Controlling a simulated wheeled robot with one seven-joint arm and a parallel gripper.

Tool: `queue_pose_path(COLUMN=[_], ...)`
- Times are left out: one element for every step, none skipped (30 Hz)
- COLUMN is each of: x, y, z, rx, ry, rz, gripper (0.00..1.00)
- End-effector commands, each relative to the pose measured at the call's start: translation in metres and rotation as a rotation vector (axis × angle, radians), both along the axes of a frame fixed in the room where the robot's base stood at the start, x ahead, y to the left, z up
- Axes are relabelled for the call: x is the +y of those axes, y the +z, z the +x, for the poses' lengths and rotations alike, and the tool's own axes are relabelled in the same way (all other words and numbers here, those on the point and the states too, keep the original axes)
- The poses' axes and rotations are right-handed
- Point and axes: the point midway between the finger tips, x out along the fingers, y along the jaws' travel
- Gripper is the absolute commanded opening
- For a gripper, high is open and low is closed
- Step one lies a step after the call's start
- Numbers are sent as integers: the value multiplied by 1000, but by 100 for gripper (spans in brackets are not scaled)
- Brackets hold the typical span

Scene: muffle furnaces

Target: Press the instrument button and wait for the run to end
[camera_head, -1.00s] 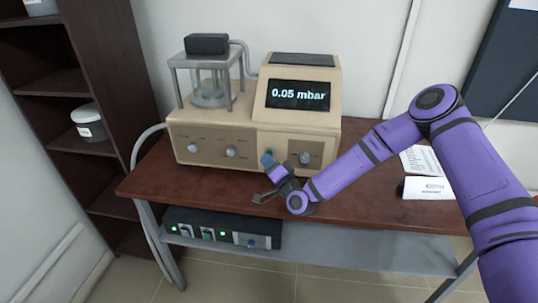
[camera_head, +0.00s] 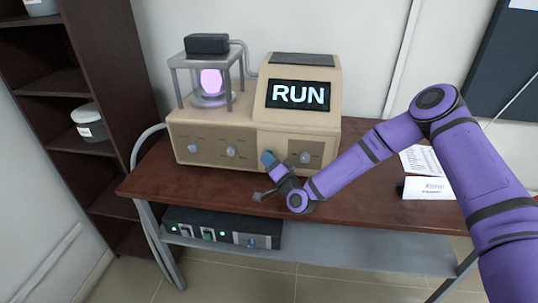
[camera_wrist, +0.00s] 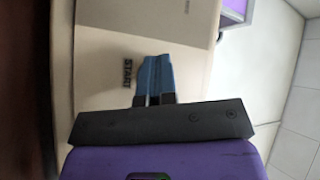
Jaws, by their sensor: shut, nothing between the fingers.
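The beige instrument (camera_head: 225,130) stands on the brown table. Its screen (camera_head: 299,95) reads "RUN", and the glass chamber (camera_head: 211,85) at its upper left glows purple. My gripper (camera_head: 268,158) is at the lower front panel, left of the right-hand knob. In the wrist view its blue fingers (camera_wrist: 156,75) are together with nothing between them, at the panel beside the "START" label (camera_wrist: 128,74). The button itself is hidden behind the fingers, so I cannot tell whether they touch it.
Knobs (camera_head: 231,152) line the front panel. A black box with green lights (camera_head: 215,230) sits on the shelf under the table. A dark shelf unit (camera_head: 120,100) is at the left.

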Motion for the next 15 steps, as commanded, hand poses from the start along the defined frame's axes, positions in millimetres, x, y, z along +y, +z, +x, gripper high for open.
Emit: queue_pose_path(x=[0, 0, 0, 0, 0, 0, 1, 1, 1, 1, 1, 1, 1, 1, 1], y=[0, 0, 0, 0, 0, 0, 0, 0, 0, 0, 0, 0, 0, 0, 0], z=[0, -1, -2, -3, -5, -6, -8, -10, -12, -13, -15, -16, -17, -17, -17], rx=[0, 0, 0, 0, 0, 0, 1, 1, 1, 1, 1, 0, 0, 0, 0], ry=[-1, -1, -1, -1, -1, -1, 0, 0, 0, 0, 0, 0, 0, 0, -1], rz=[0, 0, 0, 0, 1, 1, 1, 1, 1, 1, 1, 0, 0, 0, 0], gripper=[0, 0, 0, 0, 0, 0, 0, 0, 0, 0, 0, 0, 0, 0, 0])
